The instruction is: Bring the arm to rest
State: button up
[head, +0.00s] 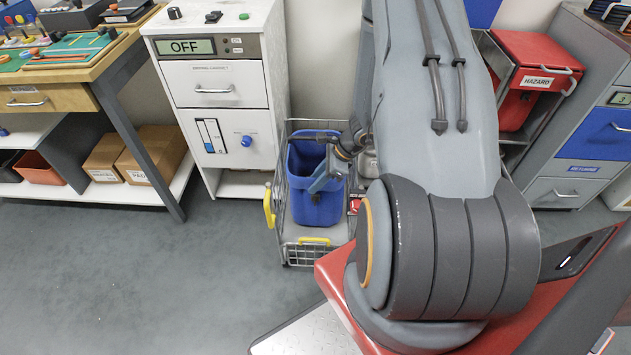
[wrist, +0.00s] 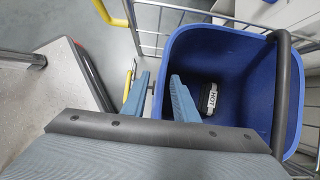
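My gripper (head: 326,181) is at the blue bin (head: 317,206), low over its right part in the head view.
The bin stands in a wire cart (head: 290,244) with yellow handles. Left of it are a white cabinet (head: 214,125) showing OFF and a workbench (head: 92,62). A red HAZARD bin (head: 519,107) and grey drawers (head: 568,157) stand right. The left floor (head: 130,270) is clear.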

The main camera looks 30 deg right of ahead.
jog(key=v, duration=0.7)
jog(key=shift+d+r, duration=0.1)
jog(key=shift+r, duration=0.2)
